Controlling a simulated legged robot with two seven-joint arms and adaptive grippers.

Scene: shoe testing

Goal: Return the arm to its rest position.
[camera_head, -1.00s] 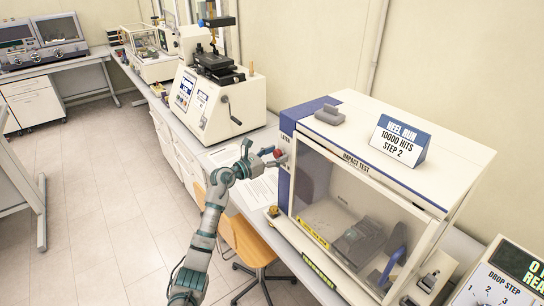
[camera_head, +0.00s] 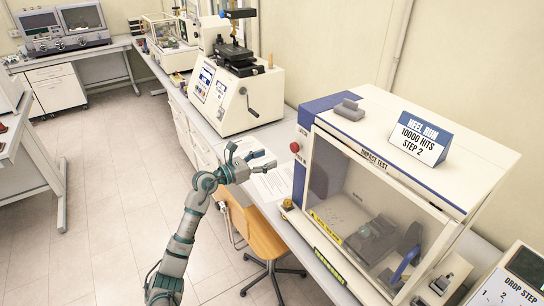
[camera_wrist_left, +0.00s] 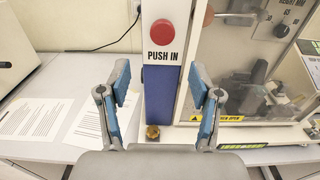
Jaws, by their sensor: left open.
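My left gripper (camera_head: 250,162) is open and empty in the head view, at the end of my arm that comes up from the lower left. It hangs in front of the bench, left of the impact test machine (camera_head: 314,148) and apart from it. In the left wrist view its two blue-padded fingers (camera_wrist_left: 160,100) stand wide apart, with nothing between them. Beyond them is the machine's blue and white post with a red button (camera_wrist_left: 162,32) labelled PUSH IN. The red button also shows in the head view (camera_head: 295,147). My right gripper is not in view.
Papers (camera_head: 272,183) lie on the bench beside the machine. A small brass knob (camera_wrist_left: 153,132) sits at the post's foot. An orange chair (camera_head: 262,240) stands below the bench. A white crank machine (camera_head: 235,95) is farther back. The floor on the left is clear.

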